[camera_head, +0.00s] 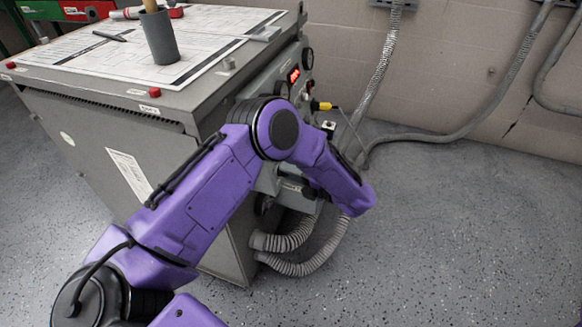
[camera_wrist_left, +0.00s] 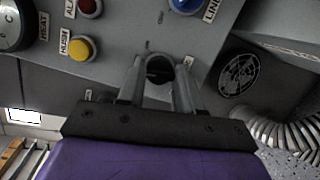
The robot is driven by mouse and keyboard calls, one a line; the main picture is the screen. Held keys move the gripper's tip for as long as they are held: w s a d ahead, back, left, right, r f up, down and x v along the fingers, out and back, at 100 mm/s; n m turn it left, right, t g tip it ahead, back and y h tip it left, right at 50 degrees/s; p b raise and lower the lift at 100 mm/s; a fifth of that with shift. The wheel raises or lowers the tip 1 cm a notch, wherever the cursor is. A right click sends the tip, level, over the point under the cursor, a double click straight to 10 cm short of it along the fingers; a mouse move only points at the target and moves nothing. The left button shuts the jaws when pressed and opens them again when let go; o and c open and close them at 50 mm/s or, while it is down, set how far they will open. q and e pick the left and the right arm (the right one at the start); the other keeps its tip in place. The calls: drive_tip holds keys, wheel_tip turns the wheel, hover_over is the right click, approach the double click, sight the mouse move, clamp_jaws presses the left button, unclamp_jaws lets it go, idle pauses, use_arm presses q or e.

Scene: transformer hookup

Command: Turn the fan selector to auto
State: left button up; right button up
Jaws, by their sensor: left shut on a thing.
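The fan selector (camera_wrist_left: 159,69) is a dark round knob on the grey panel in the left wrist view. Small labels sit around it, too small to read surely, and I cannot tell where it points. My left gripper (camera_wrist_left: 160,80) is shut on the knob, with one grey finger on each side of it. In the head view my purple left arm reaches across the front of the grey transformer cabinet (camera_head: 135,175). There the arm hides the selector, and the fingertips cannot be made out. My right gripper is in neither view.
A yellow button (camera_wrist_left: 81,48) labelled HUSH, a red button (camera_wrist_left: 89,7), a blue button (camera_wrist_left: 186,4) and a round fan grille (camera_wrist_left: 238,75) are near the knob. Ribbed hoses (camera_head: 310,262) leave the cabinet low down. A dark cup (camera_head: 160,40) stands on top. Floor at right is clear.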

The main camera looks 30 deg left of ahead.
use_arm(q)
drive_tip(key=shift+m+p, duration=0.55)
drive_tip(key=shift+m, duration=0.35)
drive_tip(key=o, duration=1)
drive_tip(key=shift+o, duration=0.2)
drive_tip(key=d+r, duration=0.1)
drive_tip(key=d, duration=0.9)
drive_tip(key=shift+d+r, duration=0.25)
drive_tip(key=shift+r, duration=0.1)
